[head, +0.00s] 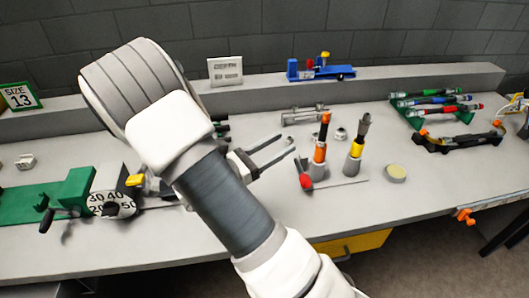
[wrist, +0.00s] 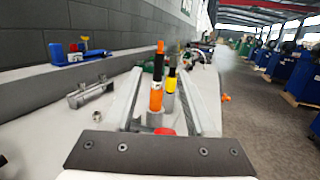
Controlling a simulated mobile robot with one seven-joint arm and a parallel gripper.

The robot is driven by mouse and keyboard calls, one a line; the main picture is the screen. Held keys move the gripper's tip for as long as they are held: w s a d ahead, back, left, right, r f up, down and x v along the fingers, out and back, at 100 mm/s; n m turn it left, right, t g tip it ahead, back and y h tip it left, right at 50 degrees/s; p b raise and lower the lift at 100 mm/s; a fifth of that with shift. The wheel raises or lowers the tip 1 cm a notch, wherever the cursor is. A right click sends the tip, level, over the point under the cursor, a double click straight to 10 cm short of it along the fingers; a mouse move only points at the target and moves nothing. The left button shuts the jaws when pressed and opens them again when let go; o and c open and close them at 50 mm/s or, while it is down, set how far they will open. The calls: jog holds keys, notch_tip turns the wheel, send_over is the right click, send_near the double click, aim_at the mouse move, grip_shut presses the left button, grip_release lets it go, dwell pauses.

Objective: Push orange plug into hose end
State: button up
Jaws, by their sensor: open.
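A short black hose (head: 323,132) stands upright with a small orange plug (head: 326,117) at its top end and an orange sleeve (head: 320,152) below, in a grey base. In the wrist view the orange plug (wrist: 160,47) tops the black hose (wrist: 157,75). How deep the plug sits in the hose end I cannot tell. My gripper (head: 287,144) is open and empty, left of the hose. In the wrist view its fingers (wrist: 161,72) frame the hose from either side, with the hose apparently beyond the tips.
A yellow-sleeved upright piece (head: 356,148) stands close right of the hose. A red-knobbed rod (head: 305,182) lies in front. A round pale disc (head: 396,172) is further right. A green crimper with a dial (head: 112,204) is left. A blue tool (head: 320,73) sits on the back ledge.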

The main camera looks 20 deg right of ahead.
jog(key=shift+v, duration=2.15)
jog(key=s+d+r+m+g+y+p, duration=0.1)
jog(key=s+r+m+g+y, duration=0.2)
jog(key=s+m+y, duration=0.3)
jog(key=s+r+m+g+y+p, duration=0.1)
jog(key=s+r+m+g+y, duration=0.15)
jog(key=s+m+y, duration=0.35)
jog(key=s+a+r+m+t+y+p, duration=0.1)
jog(key=s+a+r+m+t+y, duration=0.3)
jog(key=a+r+m+t+y, duration=0.3)
notch_tip(320, 180, up, 3)
jog(key=shift+a+f+m+t, duration=0.1)
jog(key=shift+a+m+t, duration=0.25)
jog(key=shift+a+m, duration=0.25)
jog(key=shift+s+a, duration=0.1)
jog(key=shift+c, duration=0.5)
